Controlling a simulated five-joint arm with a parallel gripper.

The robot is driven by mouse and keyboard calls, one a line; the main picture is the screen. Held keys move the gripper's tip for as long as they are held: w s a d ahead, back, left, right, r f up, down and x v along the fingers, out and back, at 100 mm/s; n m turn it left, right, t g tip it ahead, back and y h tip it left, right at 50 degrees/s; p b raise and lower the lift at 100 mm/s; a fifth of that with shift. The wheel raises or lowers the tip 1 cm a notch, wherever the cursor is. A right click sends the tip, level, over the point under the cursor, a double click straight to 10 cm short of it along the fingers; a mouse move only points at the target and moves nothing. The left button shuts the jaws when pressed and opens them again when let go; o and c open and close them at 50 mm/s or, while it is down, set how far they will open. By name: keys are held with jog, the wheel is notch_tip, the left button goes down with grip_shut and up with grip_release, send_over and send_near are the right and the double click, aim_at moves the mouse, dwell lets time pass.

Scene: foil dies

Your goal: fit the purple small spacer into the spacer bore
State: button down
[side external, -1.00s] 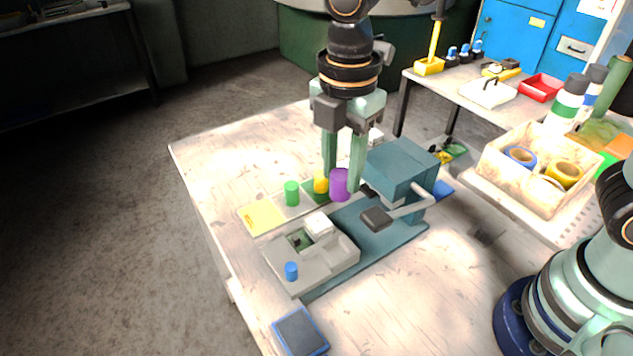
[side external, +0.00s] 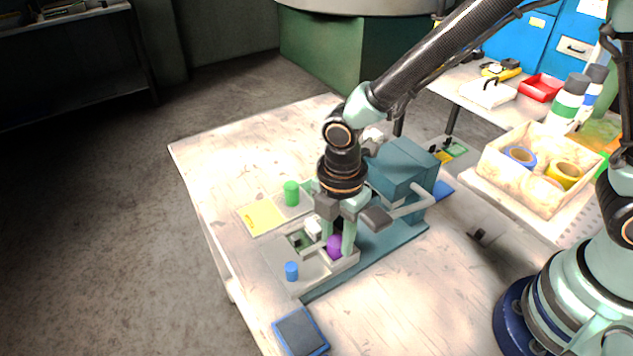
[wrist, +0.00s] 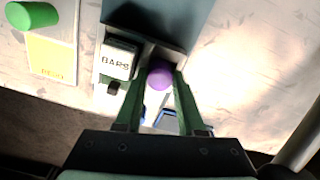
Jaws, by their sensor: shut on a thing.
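The purple small spacer (side external: 335,246) is between the fingers of my gripper (side external: 337,243), at the right part of the grey fixture block (side external: 290,272). My gripper is shut on it. In the wrist view the purple spacer (wrist: 160,75) shows its round face between the two green fingers. It sits beside a white block marked "BARS" (wrist: 117,61). The spacer bore is not visible; the spacer and fingers cover that part of the block. I cannot tell whether the spacer's lower end is inside a hole or above it.
A blue peg (side external: 291,271) stands at the block's near end. A green cylinder (side external: 291,193) stands on the tray with a yellow label (side external: 262,217). The teal press (side external: 400,165) with its lever rises close behind my gripper. A blue-edged pad (side external: 300,332) lies in front.

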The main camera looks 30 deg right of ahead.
aim_at(337, 240)
jog(key=shift+f, duration=0.1)
jog(key=c, duration=0.8)
grip_release()
notch_tip(337, 240, up, 11)
jog(key=shift+s+d+r+m+t, duration=0.4)
jog(key=shift+d+r+m+t, duration=0.85)
jog(key=shift+d+m, duration=2.2)
jog(key=shift+s+d+r+m+t, duration=0.55)
jog(key=shift+d+r+m, duration=1.15)
jog(key=shift+d+m, duration=1.75)
jog(key=shift+s+d+r+m+t, duration=0.3)
jog(key=shift+d+r+m+t, duration=0.95)
jog(key=shift+d+m, duration=2.2)
jog(key=shift+a+r+g, duration=0.2)
jog(key=shift+r+g, duration=0.05)
jog(key=shift+r, duration=0.05)
